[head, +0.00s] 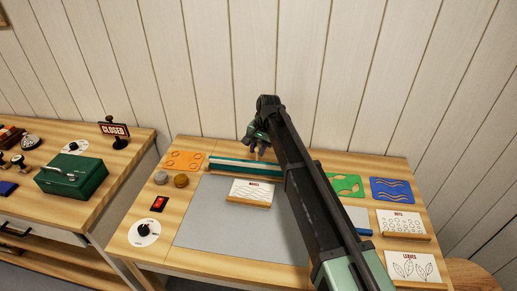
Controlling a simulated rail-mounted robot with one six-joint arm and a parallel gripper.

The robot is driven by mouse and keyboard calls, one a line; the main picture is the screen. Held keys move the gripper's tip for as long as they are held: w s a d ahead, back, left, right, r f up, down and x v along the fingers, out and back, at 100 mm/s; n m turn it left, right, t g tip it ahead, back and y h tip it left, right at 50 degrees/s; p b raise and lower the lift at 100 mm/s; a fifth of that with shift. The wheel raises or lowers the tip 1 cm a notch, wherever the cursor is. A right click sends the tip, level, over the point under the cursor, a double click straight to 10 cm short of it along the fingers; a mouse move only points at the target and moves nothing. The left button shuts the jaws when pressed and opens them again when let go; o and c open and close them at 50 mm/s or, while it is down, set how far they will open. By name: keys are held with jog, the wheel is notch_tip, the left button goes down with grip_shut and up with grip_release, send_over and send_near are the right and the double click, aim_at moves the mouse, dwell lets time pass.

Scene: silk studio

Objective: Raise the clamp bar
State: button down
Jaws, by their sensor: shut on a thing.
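The clamp bar (228,164) is a long teal bar with a pale strip along it, at the back edge of a grey work surface (215,225) in the head view. My gripper (258,153) is at the right part of the bar, pointing down, and is shut on it. The fingertips are small here and the exact contact is hard to see. My dark arm crosses in front and may hide the bar's right end. I cannot tell whether the bar is lifted off the surface.
A card with wavy lines (251,190) stands in front of the bar. An orange stencil (185,161), a red switch (159,204) and a dial (144,233) are left. Green (345,186) and blue (392,190) stencils and more cards (402,223) are right. The grey surface's front is clear.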

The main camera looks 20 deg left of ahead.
jog(key=shift+a, duration=0.1)
jog(key=c, duration=1)
grip_release()
jog(key=shift+w+a+f, duration=0.1)
jog(key=shift+f, duration=0.05)
jog(key=shift+o, duration=0.3)
notch_tip(320, 180, up, 11)
jog(key=w+d+p, duration=0.1)
jog(key=d+p, duration=0.1)
jog(key=p, duration=0.8)
jog(key=shift+w+f+p, duration=0.15)
jog(key=shift+p, duration=0.15)
jog(key=shift+a, duration=0.1)
jog(key=shift+c, duration=0.2)
